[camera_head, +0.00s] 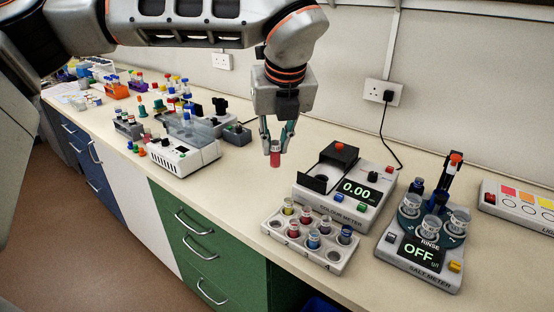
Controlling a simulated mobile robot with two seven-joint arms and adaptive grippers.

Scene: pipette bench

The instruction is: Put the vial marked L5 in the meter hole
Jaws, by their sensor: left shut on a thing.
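My left gripper (275,148) points down and is shut on a vial with red liquid (275,159). It holds the vial upright above the bench, left of the colour meter (346,207). No mark on the vial can be read, so I cannot tell whether it is L5. The colour meter shows 0.00. Its dark lid part stands raised at the back, and a dark round hole (322,179) shows in its top left. A grey vial rack (342,257) in front of the meter holds several vials with yellow, red and blue contents. My right gripper is out of view.
A salt meter (412,272) with glass cups and a display reading OFF stands to the right. A panel with coloured squares (520,205) lies at the far right. A white device (182,157) and several small racks crowd the left. Bare bench (240,185) lies below the held vial.

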